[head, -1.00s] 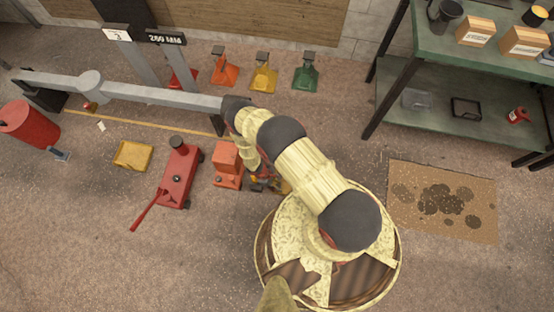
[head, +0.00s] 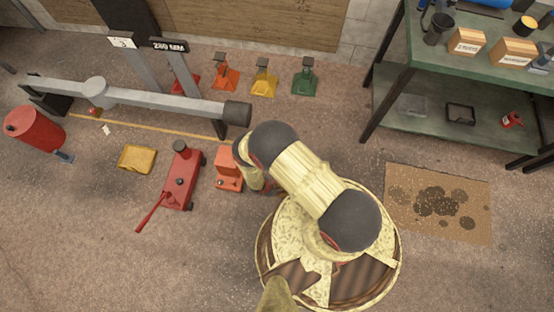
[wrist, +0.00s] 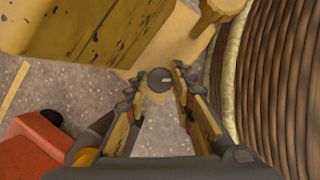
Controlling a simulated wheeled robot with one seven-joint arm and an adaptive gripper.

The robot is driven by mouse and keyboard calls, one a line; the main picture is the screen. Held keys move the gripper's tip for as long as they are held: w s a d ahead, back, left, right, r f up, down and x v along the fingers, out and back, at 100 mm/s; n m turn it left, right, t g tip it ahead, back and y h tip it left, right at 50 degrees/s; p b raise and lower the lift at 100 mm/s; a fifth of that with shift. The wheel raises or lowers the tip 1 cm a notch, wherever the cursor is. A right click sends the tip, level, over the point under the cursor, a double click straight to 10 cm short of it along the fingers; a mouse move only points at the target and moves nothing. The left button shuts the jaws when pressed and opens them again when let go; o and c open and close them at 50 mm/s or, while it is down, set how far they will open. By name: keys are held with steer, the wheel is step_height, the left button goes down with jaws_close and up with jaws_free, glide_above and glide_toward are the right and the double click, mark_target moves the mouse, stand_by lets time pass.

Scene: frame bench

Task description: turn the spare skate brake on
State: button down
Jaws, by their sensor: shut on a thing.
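My gripper (wrist: 159,79) shows in the wrist view, its two fingers on either side of a small dark round knob (wrist: 161,84) with a pale mark. It is shut on this knob. I take the knob for the skate brake, but the frames do not settle it. A worn yellow block (wrist: 85,32) with dark chips lies just beyond the fingers. In the head view my own arm hides the gripper, the knob and the yellow block. Whether the brake is on or off cannot be told.
An orange-red block (head: 228,170) stands left of my arm, beside a red floor jack (head: 181,180). A grey beam (head: 150,97) runs behind them. A green shelf bench (head: 420,130) stands at right. Open floor lies at the lower left.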

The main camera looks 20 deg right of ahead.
steer(key=n+t+p, duration=0.1)
steer(key=n, duration=0.1)
steer(key=n+t+p, duration=0.1)
steer(key=n+p, duration=0.1)
steer(key=n, duration=0.1)
steer(key=shift+s+d+r+n+y, duration=0.1)
steer(key=shift+s+n+y, duration=0.1)
steer(key=shift+n+y, duration=0.1)
steer(key=shift+n+t+y+p, duration=0.5)
steer(key=shift+n+t+p, duration=0.15)
steer(key=shift+n, duration=1.45)
steer(key=c, duration=1.8)
jaws_free()
steer(key=shift+o, duration=0.2)
steer(key=v, duration=1.1)
steer(key=shift+s+r, duration=0.2)
steer(key=shift+r, duration=0.15)
steer(key=shift+w, duration=0.1)
